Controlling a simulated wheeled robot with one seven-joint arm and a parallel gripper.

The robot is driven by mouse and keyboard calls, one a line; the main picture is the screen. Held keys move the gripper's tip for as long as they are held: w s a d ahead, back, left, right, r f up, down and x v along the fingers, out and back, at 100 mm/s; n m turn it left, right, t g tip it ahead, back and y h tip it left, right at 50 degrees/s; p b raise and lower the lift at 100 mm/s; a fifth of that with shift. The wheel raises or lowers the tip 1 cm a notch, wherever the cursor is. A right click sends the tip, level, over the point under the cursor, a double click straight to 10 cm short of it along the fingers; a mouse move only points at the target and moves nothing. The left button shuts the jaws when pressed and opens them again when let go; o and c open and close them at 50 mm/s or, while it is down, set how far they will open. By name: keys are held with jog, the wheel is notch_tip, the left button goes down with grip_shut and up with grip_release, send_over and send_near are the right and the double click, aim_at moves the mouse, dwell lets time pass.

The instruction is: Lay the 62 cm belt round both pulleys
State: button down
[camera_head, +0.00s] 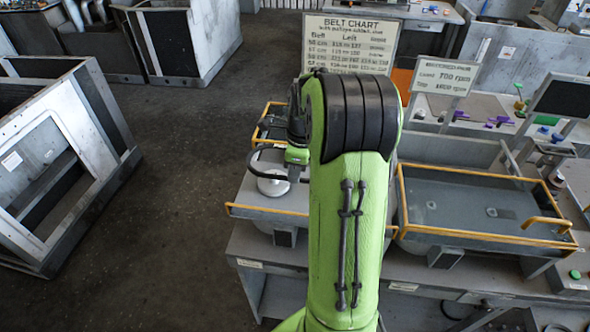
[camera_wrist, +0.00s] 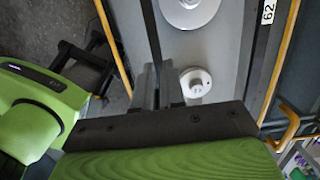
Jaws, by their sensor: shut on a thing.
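My gripper (camera_wrist: 157,88) is shut on a black belt (camera_wrist: 150,30), which runs up out of the wrist view. In the head view the belt (camera_head: 256,168) curves beside a pale round pulley (camera_head: 272,185). The large pulley (camera_wrist: 190,12) and a small white pulley (camera_wrist: 195,83) stand on a grey plate in the wrist view. The belt passes left of the large pulley; whether it wraps its far side is out of frame. My gripper is just left of the small pulley. My green arm hides part of the housing in the head view.
Yellow rails edge the left housing (camera_head: 258,211) and the wider right one (camera_head: 487,238). A strip marked 62 (camera_wrist: 268,14) lies beside the pulleys. A belt chart (camera_head: 349,44) and a speed sign (camera_head: 444,77) stand behind. Open floor lies left.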

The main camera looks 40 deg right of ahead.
jog(key=b, duration=0.4)
send_over(293, 203)
jog(key=f, duration=0.5)
jog(key=shift+s+d+f, duration=0.15)
jog(key=shift+s, duration=0.1)
jog(key=shift+f+b, duration=0.55)
jog(key=shift+f, duration=0.2)
jog(key=shift+f, duration=0.35)
jog(key=shift+f, duration=0.35)
jog(key=shift+f, duration=0.1)
jog(key=shift+f, duration=0.35)
